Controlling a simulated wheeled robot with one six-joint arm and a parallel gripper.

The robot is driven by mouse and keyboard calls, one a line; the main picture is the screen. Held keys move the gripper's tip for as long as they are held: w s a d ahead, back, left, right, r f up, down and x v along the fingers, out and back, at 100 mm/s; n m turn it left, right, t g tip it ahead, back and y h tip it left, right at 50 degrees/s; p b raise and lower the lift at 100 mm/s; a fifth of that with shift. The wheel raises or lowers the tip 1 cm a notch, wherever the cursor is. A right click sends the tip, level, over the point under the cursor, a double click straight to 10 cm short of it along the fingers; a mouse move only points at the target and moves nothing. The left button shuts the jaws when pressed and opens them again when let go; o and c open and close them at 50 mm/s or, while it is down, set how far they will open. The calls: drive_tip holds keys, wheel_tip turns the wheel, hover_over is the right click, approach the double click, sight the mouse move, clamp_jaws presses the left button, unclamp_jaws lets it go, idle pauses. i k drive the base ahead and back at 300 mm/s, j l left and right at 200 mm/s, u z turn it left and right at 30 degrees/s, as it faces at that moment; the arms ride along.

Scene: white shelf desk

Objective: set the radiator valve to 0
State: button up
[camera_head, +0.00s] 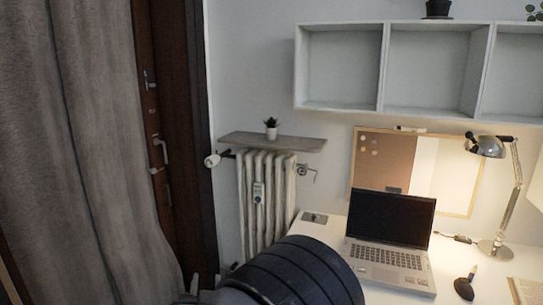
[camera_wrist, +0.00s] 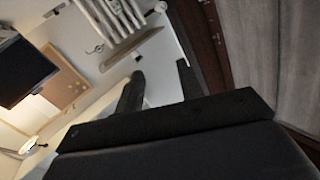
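The white radiator (camera_head: 268,195) stands against the wall between the dark door and the desk. A round white valve knob (camera_head: 212,160) sits on a pipe at its upper left; its markings are too small to read. In the wrist view a white knob-like part (camera_wrist: 160,7) shows at the top edge, beside the radiator (camera_wrist: 112,14). My gripper (camera_wrist: 162,75) has its two dark fingers apart with nothing between them. It is away from the knob, touching nothing visible. In the head view my dark arm covers the bottom middle.
A grey shelf board (camera_head: 240,141) with a small potted plant (camera_head: 271,128) lies above the radiator. The dark door (camera_head: 170,130) and grey curtain (camera_head: 90,150) are on the left. The desk at right holds a laptop (camera_head: 390,240) and a lamp (camera_head: 515,190).

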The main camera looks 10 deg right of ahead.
sight(210, 162)
drive_tip(key=i+j+z, duration=0.5)
drive_tip(key=i+j, duration=0.25)
drive_tip(key=i+j+z, duration=0.55)
drive_tip(key=j, duration=0.45)
drive_tip(key=i+j, duration=0.2)
drive_tip(key=j, duration=0.2)
drive_tip(key=i+j, duration=0.2)
drive_tip(key=j, duration=0.2)
drive_tip(key=i+j, duration=0.2)
drive_tip(key=j, duration=0.2)
